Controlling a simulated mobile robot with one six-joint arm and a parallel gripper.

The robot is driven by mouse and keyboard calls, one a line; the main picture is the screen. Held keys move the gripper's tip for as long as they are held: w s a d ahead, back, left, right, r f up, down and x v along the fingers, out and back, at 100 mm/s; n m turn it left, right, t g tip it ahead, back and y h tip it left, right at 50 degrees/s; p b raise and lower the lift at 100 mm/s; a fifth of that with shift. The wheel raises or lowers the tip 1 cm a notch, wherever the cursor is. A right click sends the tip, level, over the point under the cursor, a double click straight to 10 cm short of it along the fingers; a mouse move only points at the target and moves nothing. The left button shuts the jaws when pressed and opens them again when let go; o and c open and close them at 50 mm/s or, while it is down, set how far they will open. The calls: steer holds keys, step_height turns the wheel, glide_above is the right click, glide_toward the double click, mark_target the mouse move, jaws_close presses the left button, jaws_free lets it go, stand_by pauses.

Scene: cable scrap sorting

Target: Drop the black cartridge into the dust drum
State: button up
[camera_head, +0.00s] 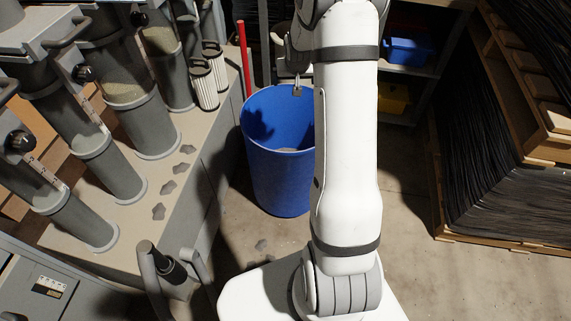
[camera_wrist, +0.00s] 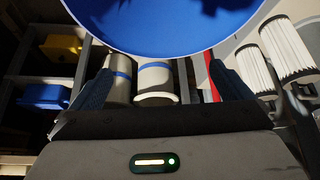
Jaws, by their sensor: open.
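The dust drum (camera_head: 280,195), taken here to be the tall open blue bin, stands on the floor behind my arm. Its blue inside also fills the top of the wrist view (camera_wrist: 150,30). My gripper (camera_head: 297,90) is over the drum's opening, partly hidden by my arm. In the wrist view my gripper (camera_wrist: 162,85) has its two dark fingers wide apart with nothing held between them. I cannot make out the black cartridge in either view. A dark patch on the drum's inner wall looks like shadow, and much of the drum's bottom is hidden.
White pleated filter cartridges (camera_head: 204,87) stand at the grey bench (camera_head: 200,160) left of the drum, near a red pole (camera_head: 244,58). Grey cylinders line the bench. A shelf with a blue bin (camera_head: 408,51) is behind; stacked dark sheets (camera_head: 505,150) stand right.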

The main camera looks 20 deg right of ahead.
steer(key=p+v, duration=0.1)
steer(key=v, duration=0.6)
